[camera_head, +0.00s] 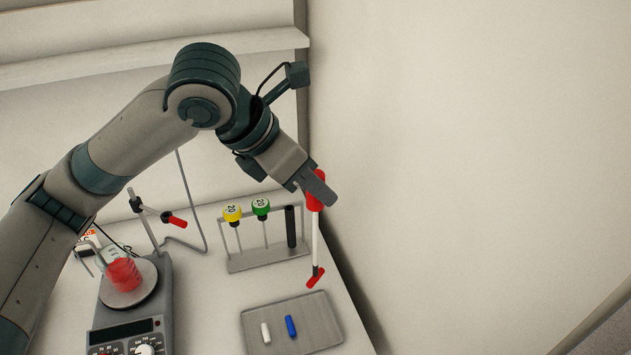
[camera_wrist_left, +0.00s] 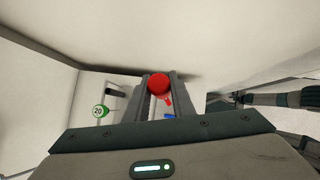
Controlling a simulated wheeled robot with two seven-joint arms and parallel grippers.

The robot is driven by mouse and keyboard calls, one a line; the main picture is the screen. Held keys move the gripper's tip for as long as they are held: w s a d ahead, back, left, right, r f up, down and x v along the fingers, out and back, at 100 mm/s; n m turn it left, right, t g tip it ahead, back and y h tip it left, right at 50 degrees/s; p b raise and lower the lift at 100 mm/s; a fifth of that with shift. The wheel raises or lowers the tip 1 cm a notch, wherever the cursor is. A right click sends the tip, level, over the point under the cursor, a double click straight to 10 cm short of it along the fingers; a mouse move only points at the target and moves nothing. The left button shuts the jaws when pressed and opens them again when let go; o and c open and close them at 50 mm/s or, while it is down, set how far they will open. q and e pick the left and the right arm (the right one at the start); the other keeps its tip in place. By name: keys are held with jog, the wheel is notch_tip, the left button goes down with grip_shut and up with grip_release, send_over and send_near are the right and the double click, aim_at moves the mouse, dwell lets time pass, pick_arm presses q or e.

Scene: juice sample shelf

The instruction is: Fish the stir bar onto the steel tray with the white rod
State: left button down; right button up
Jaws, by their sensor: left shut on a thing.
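My left gripper (camera_head: 316,190) is shut on the red handle of the white rod (camera_head: 316,240). The rod hangs nearly upright, and the handle's round red top (camera_wrist_left: 159,85) shows between the fingers in the left wrist view. A red stir bar (camera_head: 315,277) is at the rod's lower end, tilted and seemingly touching it. In the head view this end appears just above the back right edge of the steel tray (camera_head: 256,318); its exact height cannot be told. A white bar (camera_head: 266,333) and a blue bar (camera_head: 291,326) lie on the tray.
A rack (camera_head: 268,258) with yellow-topped and green-topped tools and a black tube stands behind the tray. On the left, a beaker of red liquid (camera_head: 124,275) sits on a stirrer plate (camera_head: 133,338), with a clamp stand behind. A wall rises close on the right.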

pick_arm(q)
notch_tip(320, 180, down, 4)
jog(key=b, duration=0.3)
notch_tip(320, 180, down, 7)
jog(key=b, duration=0.4)
jog(key=shift+r, duration=0.15)
jog(key=shift+f, duration=0.2)
dwell(0.4)
jog(key=shift+f+b, duration=0.4)
jog(key=shift+f, duration=0.4)
jog(key=shift+r, duration=0.2)
dwell(0.5)
